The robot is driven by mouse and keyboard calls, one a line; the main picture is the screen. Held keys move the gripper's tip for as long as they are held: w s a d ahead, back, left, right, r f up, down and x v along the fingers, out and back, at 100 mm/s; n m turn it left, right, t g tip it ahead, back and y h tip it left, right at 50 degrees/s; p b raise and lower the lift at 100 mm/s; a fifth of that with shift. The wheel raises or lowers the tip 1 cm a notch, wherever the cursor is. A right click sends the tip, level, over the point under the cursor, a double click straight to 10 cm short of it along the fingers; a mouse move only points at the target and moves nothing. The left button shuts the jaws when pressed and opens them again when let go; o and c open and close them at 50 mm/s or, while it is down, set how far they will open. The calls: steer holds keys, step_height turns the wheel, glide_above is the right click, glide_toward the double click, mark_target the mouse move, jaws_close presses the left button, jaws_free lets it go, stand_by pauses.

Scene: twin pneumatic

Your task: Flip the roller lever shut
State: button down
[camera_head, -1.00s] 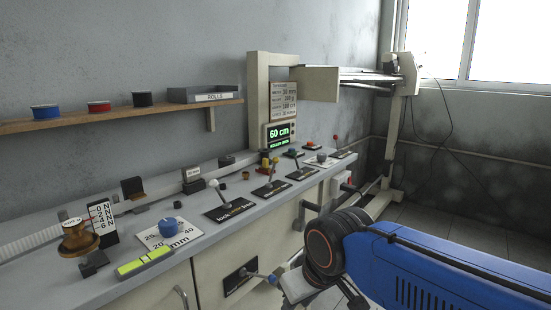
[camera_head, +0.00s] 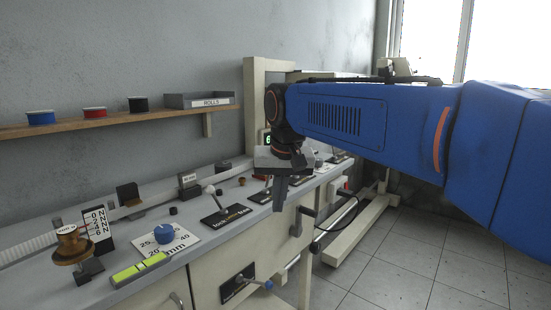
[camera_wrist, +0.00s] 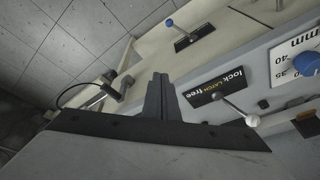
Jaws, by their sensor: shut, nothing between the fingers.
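My gripper (camera_head: 281,190) is shut and empty, pointing down over the front edge of the bench. Its closed fingers also show in the wrist view (camera_wrist: 160,98). Several levers on black plates stand in a row on the bench top; I cannot read which one is the roller lever. The nearest is a white-knobbed lever (camera_head: 213,192), left of my gripper, on a plate marked lock, LATCH, free (camera_wrist: 216,86). The black plate (camera_head: 260,197) beside my gripper and those behind it are partly hidden by my gripper and arm. No touching shows.
A blue-knobbed lever (camera_head: 268,285) sticks out from the cabinet front. A blue dial (camera_head: 164,233) and a brass knob (camera_head: 73,246) stand on the bench at left. A crank handle (camera_wrist: 122,86) lies near my fingers in the wrist view. Open floor (camera_head: 420,260) lies right of the bench.

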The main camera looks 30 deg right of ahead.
steer(key=w+d+r+m, duration=0.2)
steer(key=w+d+r, duration=0.2)
steer(key=w, duration=0.3)
steer(key=w+d+r+m+g, duration=0.1)
steer(key=w+d+r+m, duration=0.1)
steer(key=w+d+r, duration=0.2)
steer(key=w+d+r+m+g, duration=0.1)
steer(key=w+d+r+m, duration=0.2)
steer(key=w, duration=0.6)
step_height(320, 180, up, 3)
steer(key=shift+w+d+f, duration=0.2)
steer(key=shift+w+d, duration=0.1)
steer(key=shift+d, duration=0.7)
step_height(320, 180, down, 9)
steer(key=s+a, duration=0.1)
steer(key=a, duration=0.1)
steer(key=shift+a, duration=0.15)
steer(key=shift+a+h, duration=0.15)
steer(key=shift+h, duration=0.15)
